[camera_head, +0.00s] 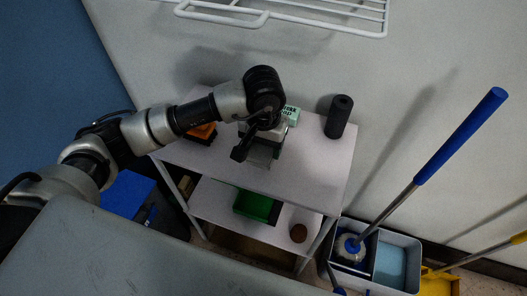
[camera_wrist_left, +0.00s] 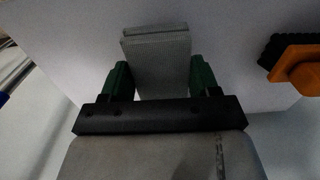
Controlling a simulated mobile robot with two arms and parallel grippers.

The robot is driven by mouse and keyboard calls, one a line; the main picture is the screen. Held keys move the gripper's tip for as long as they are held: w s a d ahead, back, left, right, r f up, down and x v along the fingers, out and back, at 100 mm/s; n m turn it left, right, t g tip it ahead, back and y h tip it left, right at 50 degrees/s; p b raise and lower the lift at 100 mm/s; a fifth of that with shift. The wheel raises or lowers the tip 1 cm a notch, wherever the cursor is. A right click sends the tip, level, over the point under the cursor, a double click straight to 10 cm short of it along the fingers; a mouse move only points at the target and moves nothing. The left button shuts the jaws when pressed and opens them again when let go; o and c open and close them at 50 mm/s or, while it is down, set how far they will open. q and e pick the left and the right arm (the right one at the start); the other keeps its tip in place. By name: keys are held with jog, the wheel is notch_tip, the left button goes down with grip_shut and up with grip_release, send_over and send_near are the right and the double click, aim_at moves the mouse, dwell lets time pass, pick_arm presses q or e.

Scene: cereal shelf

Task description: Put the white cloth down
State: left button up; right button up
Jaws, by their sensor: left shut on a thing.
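The white cloth (camera_wrist_left: 157,58) looks like a pale grey folded block in the left wrist view. It sits between the green fingers of my left gripper (camera_wrist_left: 160,78), which is shut on it. In the head view my left gripper (camera_head: 262,140) is over the top shelf of the white cart (camera_head: 310,172), and the arm hides part of what is below. A pale part of what seems to be the cloth (camera_head: 262,154) shows under it. I cannot tell whether the cloth touches the shelf. My right gripper is not in view.
An orange and black brush-like object (camera_head: 203,131) lies left on the top shelf, a black cylinder (camera_head: 339,116) stands right, and a mint-green box (camera_head: 290,115) is behind the gripper. A green bin (camera_head: 256,206) is below. A mop (camera_head: 440,150) leans at right. The shelf's right front is clear.

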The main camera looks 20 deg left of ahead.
aim_at(264, 156)
pick_arm(q)
notch_tip(264, 156, down, 4)
jog(key=shift+r+p, duration=0.25)
jog(key=shift+p, duration=0.05)
jog(key=shift+f, duration=0.15)
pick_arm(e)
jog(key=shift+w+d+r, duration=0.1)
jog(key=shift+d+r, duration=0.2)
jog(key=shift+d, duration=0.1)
pick_arm(q)
jog(key=shift+f, duration=0.2)
jog(key=o, duration=0.9)
jog(key=shift+c, duration=0.2)
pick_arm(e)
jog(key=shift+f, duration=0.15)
pick_arm(q)
jog(key=shift+r, duration=0.1)
